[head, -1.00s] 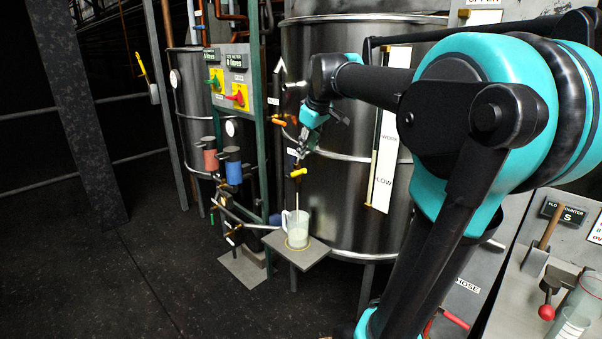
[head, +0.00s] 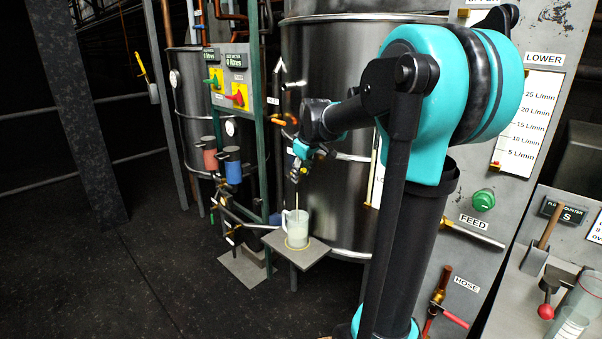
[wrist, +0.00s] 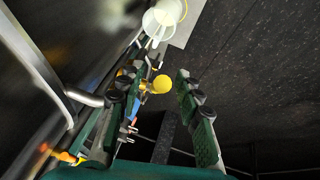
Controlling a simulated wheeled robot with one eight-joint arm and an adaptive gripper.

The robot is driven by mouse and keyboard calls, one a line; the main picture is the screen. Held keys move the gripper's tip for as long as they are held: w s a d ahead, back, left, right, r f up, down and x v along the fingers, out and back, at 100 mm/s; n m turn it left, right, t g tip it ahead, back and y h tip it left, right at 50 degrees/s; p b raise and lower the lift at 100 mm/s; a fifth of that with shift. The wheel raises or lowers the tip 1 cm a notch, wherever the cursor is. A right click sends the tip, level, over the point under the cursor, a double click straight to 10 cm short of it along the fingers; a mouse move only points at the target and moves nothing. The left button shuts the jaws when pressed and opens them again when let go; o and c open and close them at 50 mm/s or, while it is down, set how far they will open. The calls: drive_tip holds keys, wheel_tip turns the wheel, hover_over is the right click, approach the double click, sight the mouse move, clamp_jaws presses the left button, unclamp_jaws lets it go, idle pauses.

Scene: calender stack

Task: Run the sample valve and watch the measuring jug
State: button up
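The measuring jug (head: 297,228) is clear, with a handle on its left, and holds whitish liquid. It stands upright on a small grey platform (head: 318,250), and a thin pale stream falls into it. In the wrist view the jug (wrist: 161,18) is at the top. The sample valve's round yellow handle end (wrist: 163,84) lies between my fingers, with a gap at the right finger; contact at the left is unclear. My gripper (wrist: 155,94) is open. In the head view my gripper (head: 297,172) is in front of the valve, above the jug, and largely hides the valve.
The large steel tank (head: 330,200) stands close behind the gripper. The feed and hose panel (head: 465,260) is at right. Dark floor at left is open.

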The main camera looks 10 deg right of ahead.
drive_tip(key=shift+c, duration=0.3)
clamp_jaws()
drive_tip(key=shift+s+d+f+m+t+y, duration=0.2)
drive_tip(key=shift+f+t+y, duration=0.4)
drive_tip(key=shift+f+t, duration=0.25)
drive_tip(key=shift+s+d+f+m+t+y, duration=0.1)
drive_tip(key=shift+s+f+t+y, duration=0.05)
drive_tip(key=shift+f+t+y, duration=0.7)
drive_tip(key=shift+s+d+f+m+t+y, duration=0.1)
drive_tip(key=shift+s+d+f+t+y, duration=0.2)
drive_tip(key=shift+f+t, duration=0.55)
drive_tip(key=shift+a+r+t, duration=0.1)
drive_tip(key=shift+a+t, duration=0.1)
drive_tip(key=shift+t, duration=0.05)
drive_tip(key=shift+o, duration=0.3)
unclamp_jaws()
